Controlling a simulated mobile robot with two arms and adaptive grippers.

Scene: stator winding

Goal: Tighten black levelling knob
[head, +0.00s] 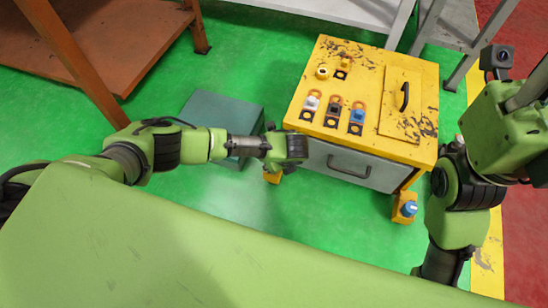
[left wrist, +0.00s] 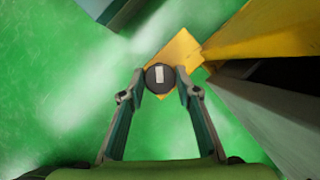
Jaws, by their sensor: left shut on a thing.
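The black levelling knob (left wrist: 160,77) is round with a pale rectangular mark on top, and sits at the yellow foot bracket (left wrist: 180,52) of the cabinet. My left gripper (left wrist: 160,88) has one finger on each side of the knob and is shut on it. In the head view, my left arm reaches across to the cabinet's lower left corner. The yellow bracket (head: 272,177) shows just below the wrist there, and the knob is hidden. My right arm is at the right edge, and its fingers are out of view.
The yellow-topped cabinet (head: 345,50) carries several coloured knobs and switches and a black-handled panel. A blue levelling knob (head: 410,208) is on its right front foot. A grey-green box (head: 213,108) stands behind my left forearm. Green floor (head: 265,205) is clear in front.

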